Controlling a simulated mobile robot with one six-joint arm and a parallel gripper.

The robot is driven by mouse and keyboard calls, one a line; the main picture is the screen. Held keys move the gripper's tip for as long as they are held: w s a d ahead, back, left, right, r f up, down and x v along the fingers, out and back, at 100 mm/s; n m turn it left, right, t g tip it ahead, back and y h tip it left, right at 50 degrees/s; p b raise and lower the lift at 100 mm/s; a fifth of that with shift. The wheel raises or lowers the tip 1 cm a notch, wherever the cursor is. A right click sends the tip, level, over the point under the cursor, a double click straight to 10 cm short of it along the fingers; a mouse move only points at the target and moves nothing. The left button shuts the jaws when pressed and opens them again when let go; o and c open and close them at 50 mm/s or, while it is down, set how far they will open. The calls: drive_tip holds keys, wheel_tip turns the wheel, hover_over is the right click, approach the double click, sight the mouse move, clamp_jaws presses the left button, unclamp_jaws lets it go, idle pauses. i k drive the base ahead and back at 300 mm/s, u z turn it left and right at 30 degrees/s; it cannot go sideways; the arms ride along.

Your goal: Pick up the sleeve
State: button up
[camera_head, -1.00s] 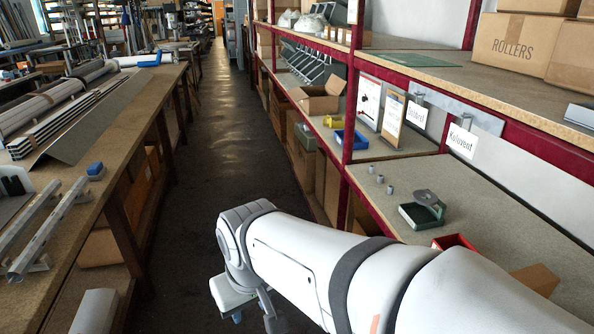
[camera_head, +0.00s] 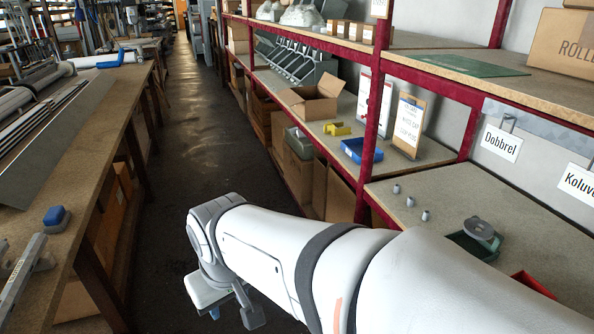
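Three small grey cylinders stand apart in a row on the worktop at right: a far one (camera_head: 396,189), a middle one (camera_head: 410,201) and a near one (camera_head: 425,215). They look like sleeves, but I cannot tell which one is meant. My white arm crosses the lower foreground in front of that worktop. My gripper (camera_head: 232,316) hangs at the arm's far end, over the aisle floor, low in the picture and left of the cylinders, well apart from them. Its finger opening is not clear, and I see nothing held in it.
A green bin (camera_head: 470,246) with a grey part and a red bin (camera_head: 534,284) sit nearer on the worktop. Red shelf posts (camera_head: 371,125) and a blue bin (camera_head: 360,150) stand beyond. A workbench (camera_head: 95,190) lines the left; the aisle (camera_head: 190,130) between is clear.

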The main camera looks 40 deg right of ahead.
sight(426, 214)
drive_tip(key=i, duration=1.15)
drive_tip(key=z, duration=3.3)
drive_tip(key=i, duration=0.95)
drive_tip(key=u, duration=0.05)
